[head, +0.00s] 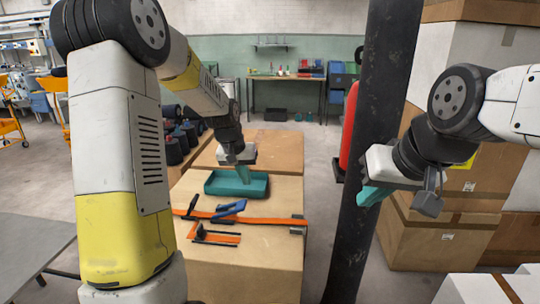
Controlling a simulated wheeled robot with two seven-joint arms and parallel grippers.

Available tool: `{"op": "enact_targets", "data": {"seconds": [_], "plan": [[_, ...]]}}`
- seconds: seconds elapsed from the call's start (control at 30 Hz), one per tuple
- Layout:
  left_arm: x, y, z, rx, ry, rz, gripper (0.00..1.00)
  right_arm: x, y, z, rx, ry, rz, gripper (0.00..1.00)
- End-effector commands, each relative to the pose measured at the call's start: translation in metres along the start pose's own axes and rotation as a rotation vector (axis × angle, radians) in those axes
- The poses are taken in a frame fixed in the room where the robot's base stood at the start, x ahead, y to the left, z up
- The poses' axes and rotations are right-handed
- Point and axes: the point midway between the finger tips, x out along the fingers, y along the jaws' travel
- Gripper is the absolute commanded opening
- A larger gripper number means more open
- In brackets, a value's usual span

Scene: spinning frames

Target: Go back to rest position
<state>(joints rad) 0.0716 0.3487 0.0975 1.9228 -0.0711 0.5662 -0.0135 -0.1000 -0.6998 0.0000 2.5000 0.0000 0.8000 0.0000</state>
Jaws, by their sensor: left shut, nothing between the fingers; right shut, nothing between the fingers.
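My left gripper (243,172) has teal fingers and points down over the teal tray (226,190) on the cardboard-coloured box top. The fingers are shut and hold nothing. Their tips are at the tray's far side; I cannot tell whether they touch it. My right gripper (372,194) is shut and empty, off to the right of the box, in front of the dark post.
The box top (262,260) bears an orange strap (262,220), a blue clamp-like tool (229,209) and a small orange and black tool (215,237). A dark post (372,110) stands between my arms. Stacked cartons (437,238) fill the right. A grey table (30,250) is at left.

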Motion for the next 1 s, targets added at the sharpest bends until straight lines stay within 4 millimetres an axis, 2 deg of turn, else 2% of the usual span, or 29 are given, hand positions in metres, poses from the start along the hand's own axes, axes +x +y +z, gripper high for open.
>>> {"op": "enact_targets", "data": {"seconds": [0.03,0.17,0.3,0.5,0.6,0.73,0.83,1.0], "plan": [[-0.021,0.003,0.005,0.004,0.018,-0.004,0.00,0.000,0.000,0.000,0.000,0.000,0.000,0.00],[-0.080,0.011,0.030,0.011,0.058,-0.014,0.00,0.000,0.000,0.000,0.000,0.000,0.000,0.00],[-0.136,0.020,0.070,0.013,0.103,-0.016,0.00,0.000,0.000,0.000,0.000,0.000,0.000,0.00],[-0.193,0.031,0.138,0.013,0.166,-0.006,0.00,0.000,0.000,0.000,0.000,0.000,0.000,0.00],[-0.210,0.034,0.171,0.011,0.194,0.006,0.00,0.000,0.000,0.000,0.000,0.000,0.000,0.00],[-0.221,0.038,0.204,0.009,0.220,0.020,0.00,0.000,0.000,0.000,0.000,0.000,0.000,0.00],[-0.224,0.039,0.219,0.010,0.231,0.028,0.00,0.000,0.000,0.000,0.000,0.000,0.000,0.00],[-0.225,0.040,0.227,0.009,0.236,0.032,0.00,0.000,0.000,0.000,0.000,0.000,0.000,0.00]]}}
